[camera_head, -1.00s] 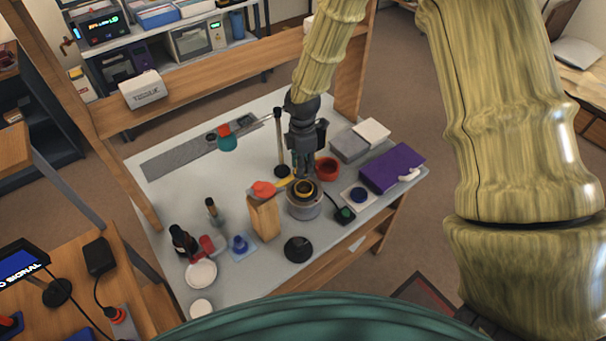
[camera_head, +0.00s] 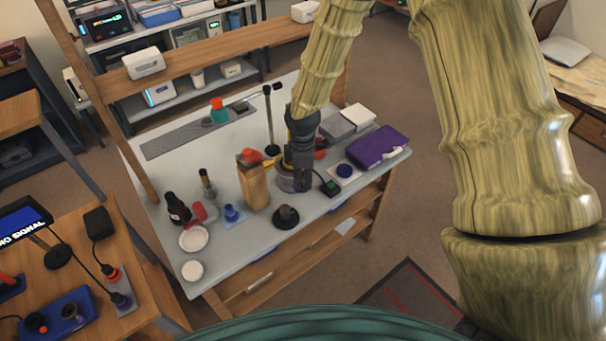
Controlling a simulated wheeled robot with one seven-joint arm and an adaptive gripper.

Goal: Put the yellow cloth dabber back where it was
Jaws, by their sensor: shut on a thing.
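My gripper (camera_head: 299,183) points down over the right-middle of the grey table, at the round metal lens body (camera_head: 284,182), and partly hides it. The gripper is shut. A small yellow piece (camera_head: 268,163), which looks like part of the yellow cloth dabber, shows at the gripper's left side. The rest of it is hidden, and the grip itself cannot be seen clearly. A tall wooden block (camera_head: 255,188) with a red-orange piece (camera_head: 252,156) on top stands just left of the gripper, close to the yellow piece.
A black dome-shaped part (camera_head: 286,217) stands in front. A purple case (camera_head: 378,147) and grey and white boxes (camera_head: 357,117) lie right. A dark bottle (camera_head: 178,209), blue-topped item (camera_head: 231,213) and white dishes (camera_head: 193,238) stand left. A thin post (camera_head: 268,120) rises behind.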

